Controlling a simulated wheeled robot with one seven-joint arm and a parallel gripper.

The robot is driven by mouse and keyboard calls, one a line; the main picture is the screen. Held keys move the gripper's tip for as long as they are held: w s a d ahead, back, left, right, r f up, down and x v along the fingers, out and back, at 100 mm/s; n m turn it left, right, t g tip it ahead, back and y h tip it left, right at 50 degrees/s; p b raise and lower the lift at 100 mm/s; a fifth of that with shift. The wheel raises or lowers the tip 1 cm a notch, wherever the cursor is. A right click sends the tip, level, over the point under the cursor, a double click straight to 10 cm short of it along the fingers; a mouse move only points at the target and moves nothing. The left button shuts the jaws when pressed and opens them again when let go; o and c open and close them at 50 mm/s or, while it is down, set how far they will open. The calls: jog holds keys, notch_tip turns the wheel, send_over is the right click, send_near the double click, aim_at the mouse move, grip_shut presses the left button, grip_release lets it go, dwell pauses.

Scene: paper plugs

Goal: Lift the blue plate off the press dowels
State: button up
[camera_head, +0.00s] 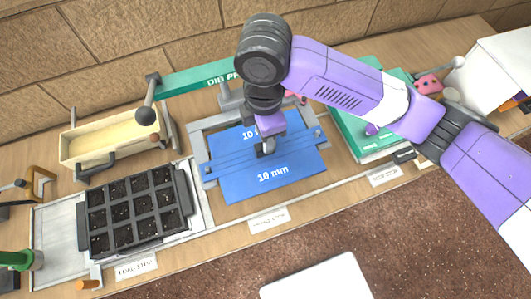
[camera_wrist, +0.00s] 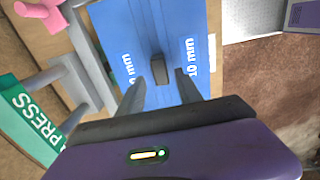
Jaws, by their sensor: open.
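The blue plate (camera_head: 285,181), marked "10 mm", lies flat in the grey press frame (camera_head: 198,143) in the middle of the bench. Small dowels (camera_head: 318,133) show at its edges. A dark upright grip (camera_wrist: 161,70) stands at the middle of the plate in the wrist view. My gripper (camera_head: 266,149) is above the plate's middle, pointing down. In the wrist view its two fingers (camera_wrist: 158,84) are apart, one on each side of the grip, with gaps visible. The plate also fills the middle of the wrist view (camera_wrist: 150,25). My arm hides part of the plate's far side.
A black cell tray (camera_head: 135,208) of soil stands left of the plate, with a cream bin (camera_head: 110,136) behind it. A green press sign (camera_head: 195,79) and lever stand behind the plate. A green station (camera_head: 360,140) is at the right. A white panel (camera_head: 318,279) lies in front.

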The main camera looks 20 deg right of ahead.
jog(key=shift+f+b, duration=1.35)
jog(key=shift+f, duration=0.65)
grip_shut()
jog(key=shift+r, duration=0.1)
